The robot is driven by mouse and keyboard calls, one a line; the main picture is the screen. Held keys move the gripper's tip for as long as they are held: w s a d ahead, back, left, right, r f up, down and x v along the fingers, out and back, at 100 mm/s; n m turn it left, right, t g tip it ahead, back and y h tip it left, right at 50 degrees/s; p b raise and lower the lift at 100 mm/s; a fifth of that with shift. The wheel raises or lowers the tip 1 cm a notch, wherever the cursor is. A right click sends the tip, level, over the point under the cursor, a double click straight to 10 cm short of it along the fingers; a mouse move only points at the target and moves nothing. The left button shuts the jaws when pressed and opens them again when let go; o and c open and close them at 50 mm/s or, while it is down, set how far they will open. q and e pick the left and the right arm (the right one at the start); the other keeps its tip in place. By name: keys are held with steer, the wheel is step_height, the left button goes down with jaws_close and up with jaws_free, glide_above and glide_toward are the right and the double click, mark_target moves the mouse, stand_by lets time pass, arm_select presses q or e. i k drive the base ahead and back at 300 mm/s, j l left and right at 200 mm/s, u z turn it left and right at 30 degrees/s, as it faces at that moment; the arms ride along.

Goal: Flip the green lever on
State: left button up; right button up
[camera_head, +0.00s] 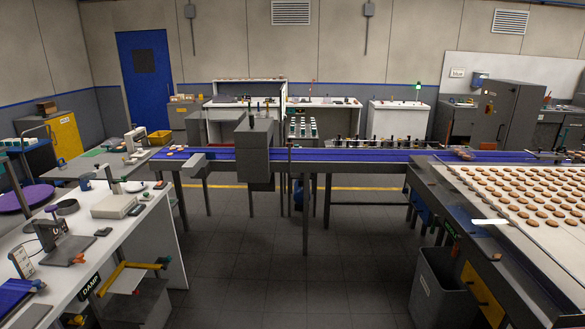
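No gripper of mine shows in the head view. I cannot clearly make out the green lever. A small dark green piece (163,261) shows at the end of a yellow bar below the left bench's edge; whether it is a lever, I cannot tell. More small green marks show under the front edge of the biscuit table (463,212) at the right, too small to identify. A lit green lamp (418,87) stands on a white cabinet at the back.
A white bench (150,222) with instruments stands at the left. A blue conveyor (340,155) crosses the middle, passing a grey machine (254,150). Many biscuits (530,195) lie at the right. A grey bin (440,287) stands below them. The central floor (290,270) is clear.

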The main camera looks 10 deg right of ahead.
mark_target(436, 217)
steer(key=i+l+z, duration=0.15)
steer(key=i+z, duration=0.6)
steer(key=i, duration=0.25)
steer(key=i+j+z, duration=0.25)
steer(key=i+z, duration=0.15)
steer(key=i+j+z, duration=0.4)
steer(key=i, duration=0.15)
steer(key=i+z, duration=0.25)
steer(key=z, duration=0.2)
steer(key=i+j+u, duration=0.2)
steer(key=i+u, duration=0.6)
